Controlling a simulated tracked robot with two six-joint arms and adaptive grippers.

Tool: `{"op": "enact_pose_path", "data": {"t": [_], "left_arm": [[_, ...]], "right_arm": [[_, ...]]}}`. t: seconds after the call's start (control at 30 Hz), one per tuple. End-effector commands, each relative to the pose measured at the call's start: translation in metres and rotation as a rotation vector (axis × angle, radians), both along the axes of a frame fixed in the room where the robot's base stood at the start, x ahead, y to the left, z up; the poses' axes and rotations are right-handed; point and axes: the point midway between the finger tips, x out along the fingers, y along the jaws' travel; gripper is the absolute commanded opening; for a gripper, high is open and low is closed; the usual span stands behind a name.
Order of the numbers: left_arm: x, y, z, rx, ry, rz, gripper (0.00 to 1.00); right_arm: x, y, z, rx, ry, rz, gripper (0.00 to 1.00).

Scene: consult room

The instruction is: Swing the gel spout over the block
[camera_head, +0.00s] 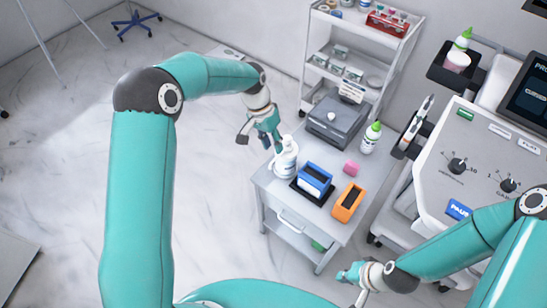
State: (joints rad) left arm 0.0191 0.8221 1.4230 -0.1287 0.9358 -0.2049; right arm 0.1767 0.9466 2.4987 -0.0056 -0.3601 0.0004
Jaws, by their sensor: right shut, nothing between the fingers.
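A white gel pump bottle (285,160) stands upright at the left edge of the small cart's top. The direction of its spout is too small to tell. My right gripper (345,275) is shut and empty, low in front of the cart.
A shelf rack (362,45) stands behind. A console (475,165) stands close at the right. Open floor lies left.

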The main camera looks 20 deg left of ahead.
Motion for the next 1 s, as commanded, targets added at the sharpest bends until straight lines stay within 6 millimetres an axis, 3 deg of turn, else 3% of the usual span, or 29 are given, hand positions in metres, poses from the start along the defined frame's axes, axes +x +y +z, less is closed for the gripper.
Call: {"op": "enact_pose_path", "data": {"t": [0.03,0.1,0.2,0.37,0.57,1.0], "left_arm": [[0.013,0.006,0.019,0.013,-0.011,-0.019,0.34],[0.020,0.014,0.047,0.031,-0.007,-0.046,0.34],[0.024,0.022,0.075,0.048,0.000,-0.070,0.34],[0.024,0.027,0.092,0.058,0.012,-0.086,0.34],[0.021,0.024,0.073,0.059,0.017,-0.088,0.34],[0.014,0.007,-0.017,0.058,0.018,-0.085,0.34]], "right_arm": [[0.000,0.000,-0.008,0.000,0.000,0.000,0.00],[0.000,0.000,-0.012,0.000,0.000,0.000,0.00],[0.000,0.000,-0.015,0.000,0.000,0.000,0.00],[0.000,0.000,-0.016,0.000,0.000,0.000,0.00],[0.000,0.000,-0.016,0.000,0.000,0.000,0.00],[0.000,0.000,-0.008,0.000,0.000,0.000,0.00]]}}
